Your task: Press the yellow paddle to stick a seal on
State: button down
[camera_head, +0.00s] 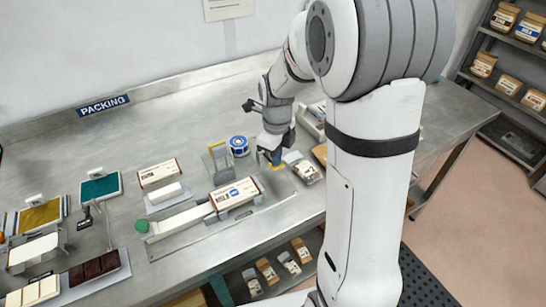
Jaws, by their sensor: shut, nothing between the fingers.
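A small yellow paddle (281,167) shows at the right end of the sealing station, partly hidden by my gripper. My gripper (269,163) points down, shut and empty, right at or just above the paddle; I cannot tell whether it touches. A white and brown carton (234,195) lies on the station's track, with a blue mark on its top. A grey frame with a yellow top bar (218,146) stands behind the carton. A blue and white roll (239,145) sits just behind and to the right of that frame.
Another carton (158,173) and a white block on a tray stand left of the station. A green round knob (142,226) is at the track's left end. Packed bags (303,169) lie to the right.

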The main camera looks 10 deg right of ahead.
jog(key=shift+r+p, duration=1.9)
jog(key=shift+r, duration=1)
jog(key=shift+s+r+n, duration=0.3)
jog(key=shift+r+n, duration=0.05)
jog(key=shift+n, duration=0.25)
jog(key=s+r+n+t, duration=0.1)
jog(key=s+r+n, duration=0.3)
jog(key=s+n, duration=0.5)
jog(key=s+r+n+t, duration=0.2)
jog(key=s+r+n, duration=0.3)
jog(key=n, duration=1.2)
jog(key=shift+s+d+r, duration=0.15)
jog(key=shift+s, duration=1.85)
